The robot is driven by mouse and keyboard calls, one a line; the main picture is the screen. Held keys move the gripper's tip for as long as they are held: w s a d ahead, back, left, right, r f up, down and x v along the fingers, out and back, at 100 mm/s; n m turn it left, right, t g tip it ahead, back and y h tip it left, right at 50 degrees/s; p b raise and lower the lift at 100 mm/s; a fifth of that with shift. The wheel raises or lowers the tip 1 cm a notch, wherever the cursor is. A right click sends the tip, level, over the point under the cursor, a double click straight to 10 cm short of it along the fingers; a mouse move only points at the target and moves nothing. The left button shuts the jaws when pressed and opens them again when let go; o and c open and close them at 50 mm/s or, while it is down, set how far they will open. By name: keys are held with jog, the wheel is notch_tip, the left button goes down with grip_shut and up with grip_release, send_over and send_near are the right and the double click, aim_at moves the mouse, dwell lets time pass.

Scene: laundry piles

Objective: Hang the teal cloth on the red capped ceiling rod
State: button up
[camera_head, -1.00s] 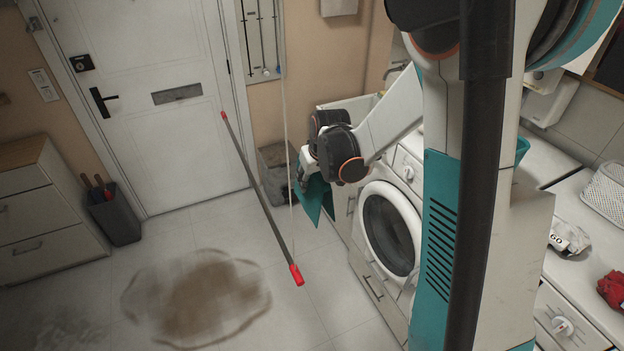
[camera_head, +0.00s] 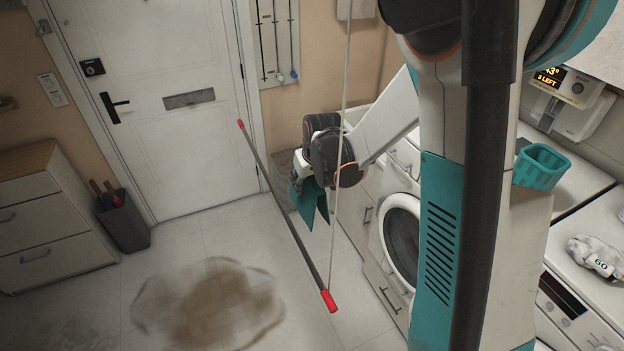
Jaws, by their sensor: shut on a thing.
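The ceiling rod (camera_head: 285,213) is a thin grey bar with red caps, hanging on a pale cord in front of the white door. It slants from its far cap (camera_head: 240,123) down to its near cap (camera_head: 329,301). My gripper (camera_head: 300,180) is to the right of the rod in the picture and is shut on the teal cloth (camera_head: 311,207). The gripper's fingers are small and partly hidden by the wrist.
A washing machine (camera_head: 401,240) stands right of my gripper. A teal basket (camera_head: 541,166) and a pale cloth bundle (camera_head: 597,255) are on the right. A drawer cabinet (camera_head: 40,220) and dark bin (camera_head: 124,222) stand left. A brown stain marks the open floor (camera_head: 210,305).

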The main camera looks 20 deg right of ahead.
jog(key=p, duration=0.1)
send_over(288, 219)
jog(key=b+x, duration=0.2)
jog(key=shift+w+d+f, duration=0.1)
jog(key=shift+w+f, duration=0.05)
jog(key=shift+f, duration=0.05)
notch_tip(288, 219, down, 12)
jog(key=b, duration=1)
jog(key=shift+r+b, duration=0.1)
jog(key=shift+b, duration=0.3)
dwell(0.3)
jog(key=o, duration=1.2)
jog(key=v, duration=1.2)
